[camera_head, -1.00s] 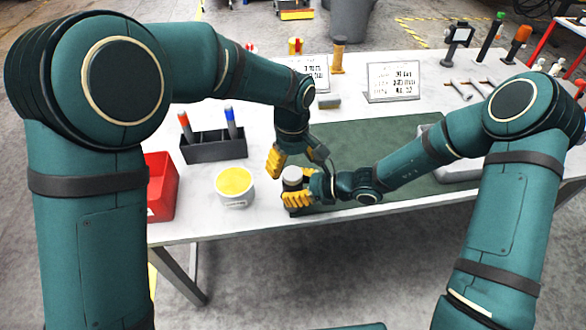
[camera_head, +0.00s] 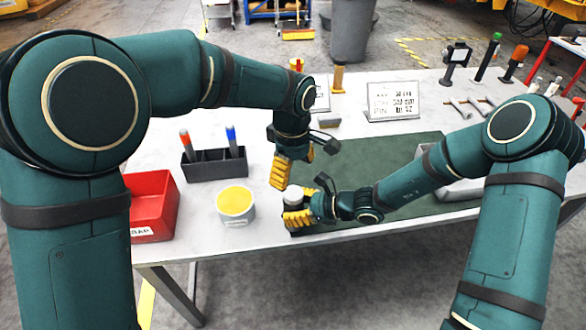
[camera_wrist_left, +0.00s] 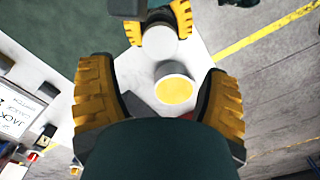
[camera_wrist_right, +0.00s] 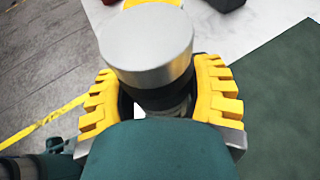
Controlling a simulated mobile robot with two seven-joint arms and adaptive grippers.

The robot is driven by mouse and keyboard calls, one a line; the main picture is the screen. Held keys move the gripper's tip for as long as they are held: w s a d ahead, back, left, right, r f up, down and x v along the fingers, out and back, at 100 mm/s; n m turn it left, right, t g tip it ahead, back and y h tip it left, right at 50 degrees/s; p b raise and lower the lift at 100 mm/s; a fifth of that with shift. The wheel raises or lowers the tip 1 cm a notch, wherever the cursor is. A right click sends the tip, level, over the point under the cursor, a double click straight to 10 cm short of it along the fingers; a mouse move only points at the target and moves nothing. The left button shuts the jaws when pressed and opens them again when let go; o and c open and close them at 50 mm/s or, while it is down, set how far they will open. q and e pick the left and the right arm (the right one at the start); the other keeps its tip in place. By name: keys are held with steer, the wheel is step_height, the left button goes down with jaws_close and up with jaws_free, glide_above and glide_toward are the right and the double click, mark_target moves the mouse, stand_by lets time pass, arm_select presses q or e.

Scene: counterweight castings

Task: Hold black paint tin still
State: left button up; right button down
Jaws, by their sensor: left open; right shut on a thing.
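The black paint tin (camera_head: 292,195), a dark cylinder with a plain grey top, stands near the table's front edge. My right gripper (camera_head: 298,214) is shut around its body from the right. In the right wrist view the tin's grey top (camera_wrist_right: 147,45) and dark side rise between the yellow fingers (camera_wrist_right: 160,98). The fingers and wrist hide its lower part. My left gripper (camera_head: 287,170) is open and empty, above and just behind the tin, pointing down. In the left wrist view its fingers (camera_wrist_left: 160,100) are wide apart, and the tin's pale top (camera_wrist_left: 155,45) shows beyond them.
A white tin with a yellow top (camera_head: 235,206) stands close to the left. Further left are a black holder with markers (camera_head: 214,166) and a red bin (camera_head: 150,210). A green mat (camera_head: 385,165) lies behind and right; a sign (camera_head: 393,100) stands at the back.

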mark_target(293, 192)
arm_select(q)
steer(key=shift+f, duration=4)
steer(key=c, duration=1.3)
steer(key=shift+m, duration=1.7)
steer(key=o, duration=1.3)
steer(key=shift+r, duration=0.1)
